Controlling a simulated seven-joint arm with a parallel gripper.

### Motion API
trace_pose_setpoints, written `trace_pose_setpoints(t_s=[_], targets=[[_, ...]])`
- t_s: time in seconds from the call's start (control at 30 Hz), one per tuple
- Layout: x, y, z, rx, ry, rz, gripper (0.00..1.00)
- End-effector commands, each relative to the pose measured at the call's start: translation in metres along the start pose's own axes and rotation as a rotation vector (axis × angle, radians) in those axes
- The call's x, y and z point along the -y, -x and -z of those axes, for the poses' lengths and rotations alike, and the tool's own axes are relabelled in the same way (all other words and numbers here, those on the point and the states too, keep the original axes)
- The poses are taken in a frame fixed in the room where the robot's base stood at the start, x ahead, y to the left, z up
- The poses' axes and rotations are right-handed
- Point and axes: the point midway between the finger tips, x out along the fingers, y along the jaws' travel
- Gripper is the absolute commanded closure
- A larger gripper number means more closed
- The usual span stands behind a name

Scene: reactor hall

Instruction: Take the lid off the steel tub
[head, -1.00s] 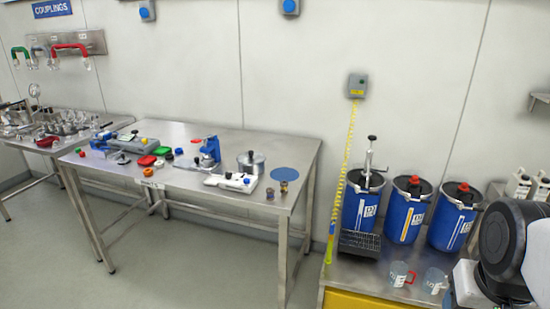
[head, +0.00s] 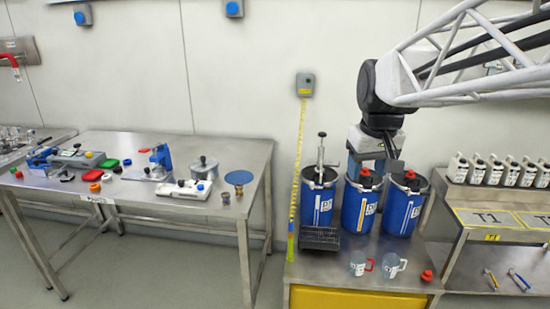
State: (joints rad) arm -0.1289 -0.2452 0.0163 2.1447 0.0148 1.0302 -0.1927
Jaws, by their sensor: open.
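The steel tub (head: 204,170) stands on the left steel table, near its back right part, in the head view. It is a small round metal pot with its lid (head: 203,160) on top and a dark knob in the middle of the lid. My gripper (head: 371,165) is open and points down above the middle blue drum, far to the right of the tub. A red cap on that drum shows close below the jaws. I cannot tell whether the jaws touch it.
Blue drums (head: 318,205) stand on the right bench, the left one with a tall pump. Two jugs (head: 359,263) and a loose red cap (head: 427,275) lie in front. Near the tub are a white device (head: 188,189), a blue stand (head: 160,160) and a blue disc (head: 238,177).

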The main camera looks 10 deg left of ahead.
Motion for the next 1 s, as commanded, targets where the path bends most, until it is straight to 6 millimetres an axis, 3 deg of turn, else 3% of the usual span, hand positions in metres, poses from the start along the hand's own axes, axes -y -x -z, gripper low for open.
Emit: trace_pose_setpoints(t_s=[0.5, 1.0], targets=[[0.025, -0.001, 0.136, 0.015, 0.173, 0.029, 0.45], [0.066, -0.022, 0.258, 0.026, 0.338, 0.058, 0.45]])
